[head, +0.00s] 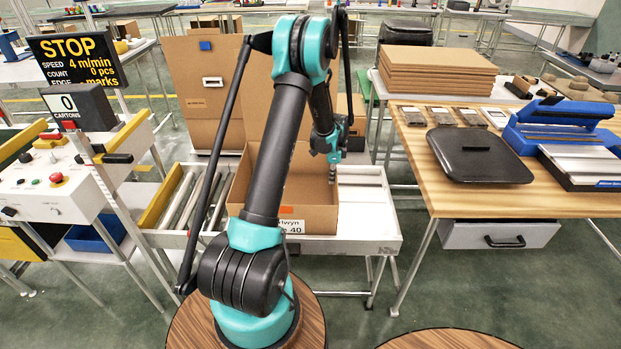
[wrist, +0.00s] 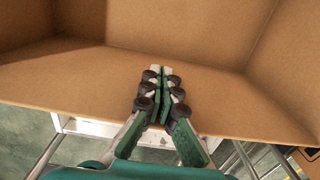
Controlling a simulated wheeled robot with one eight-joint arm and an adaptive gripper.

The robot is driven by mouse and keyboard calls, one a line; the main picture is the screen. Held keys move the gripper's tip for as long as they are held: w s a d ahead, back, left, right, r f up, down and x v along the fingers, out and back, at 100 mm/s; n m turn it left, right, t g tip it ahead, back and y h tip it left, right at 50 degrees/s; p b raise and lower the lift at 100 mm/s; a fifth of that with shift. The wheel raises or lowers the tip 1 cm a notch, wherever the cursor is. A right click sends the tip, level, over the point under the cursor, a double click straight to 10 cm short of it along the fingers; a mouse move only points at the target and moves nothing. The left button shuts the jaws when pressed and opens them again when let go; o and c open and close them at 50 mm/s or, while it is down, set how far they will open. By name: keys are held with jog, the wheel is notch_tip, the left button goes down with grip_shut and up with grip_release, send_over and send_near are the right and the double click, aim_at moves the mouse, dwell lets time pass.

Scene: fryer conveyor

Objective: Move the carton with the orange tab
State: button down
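The open brown carton (head: 310,217) stands on the conveyor. It has a small orange tab (head: 286,210) on its near side, above a white label (head: 292,226) partly hidden by my arm. My gripper (head: 333,178) points down at the carton's right side, near the top of the wall. In the wrist view the fingers of my gripper (wrist: 160,92) are together, with no clear gap. They overlap the carton's brown panels (wrist: 80,80). I see no carton wall between the fingers, and I cannot tell whether they touch the cardboard.
The conveyor (head: 372,222) has rollers on the left and a white surface on the right. A control panel (head: 52,182) and a STOP sign (head: 78,60) stand left. A wooden table (head: 415,155) at right holds a black lid-like tray (head: 478,157) and a blue device (head: 560,125). Flat cardboard (head: 440,72) is stacked behind.

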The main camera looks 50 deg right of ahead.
jog(key=s+d, duration=1.4)
jog(key=s, duration=0.3)
jog(key=shift+d, duration=0.3)
